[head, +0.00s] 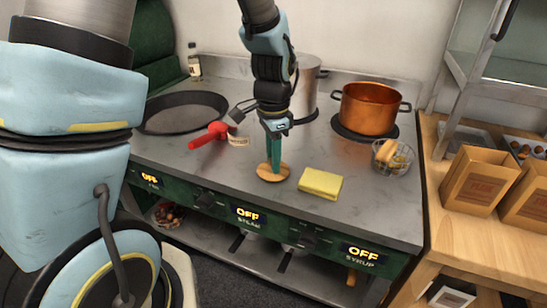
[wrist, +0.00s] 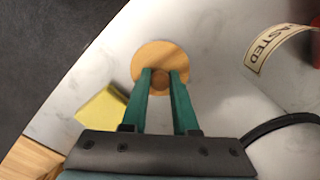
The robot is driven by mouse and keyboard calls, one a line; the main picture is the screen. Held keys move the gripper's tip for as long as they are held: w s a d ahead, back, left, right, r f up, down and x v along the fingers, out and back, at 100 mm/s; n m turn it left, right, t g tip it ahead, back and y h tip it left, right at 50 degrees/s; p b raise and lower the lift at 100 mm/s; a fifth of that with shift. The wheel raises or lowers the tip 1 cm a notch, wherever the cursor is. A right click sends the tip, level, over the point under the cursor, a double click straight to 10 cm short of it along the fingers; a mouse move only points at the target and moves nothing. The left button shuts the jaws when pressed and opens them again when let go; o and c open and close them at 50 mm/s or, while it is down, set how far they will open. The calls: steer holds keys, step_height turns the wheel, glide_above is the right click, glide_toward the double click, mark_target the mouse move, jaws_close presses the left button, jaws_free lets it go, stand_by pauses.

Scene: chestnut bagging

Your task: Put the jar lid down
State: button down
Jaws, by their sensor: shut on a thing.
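The jar lid (head: 282,174) is a round, flat wooden disc with a small knob. It is at or just above the grey worktop near its front edge; I cannot tell whether it touches. In the wrist view the lid (wrist: 160,53) lies flat at the fingertips. My gripper (head: 273,166) points down with green fingers shut on the lid's knob. The fingers also show in the wrist view (wrist: 161,78), one on each side of the knob.
A yellow sponge (head: 320,183) lies right of the lid. A red-handled tool (head: 210,134) with a paper label lies behind left. Bare worktop (head: 220,170) lies left of the lid.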

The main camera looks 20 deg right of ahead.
steer(key=shift+f, duration=0.2)
steer(key=c, duration=0.7)
jaws_free()
steer(key=shift+r, duration=0.1)
step_height(320, 180, up, 12)
steer(key=shift+r+b, duration=0.15)
steer(key=shift+b, duration=0.35)
steer(key=a+f+n, duration=0.2)
steer(key=a+n, duration=0.3)
steer(key=a, duration=0.3)
steer(key=w+a+f+n+t, duration=0.1)
steer(key=a+f+n, duration=0.1)
steer(key=a+n, duration=0.4)
steer(key=a+f+n, duration=0.3)
steer(key=a+n, duration=0.2)
steer(key=a, duration=0.6)
steer(key=shift+w+a+n+t, duration=0.15)
steer(key=shift+n+t, duration=0.15)
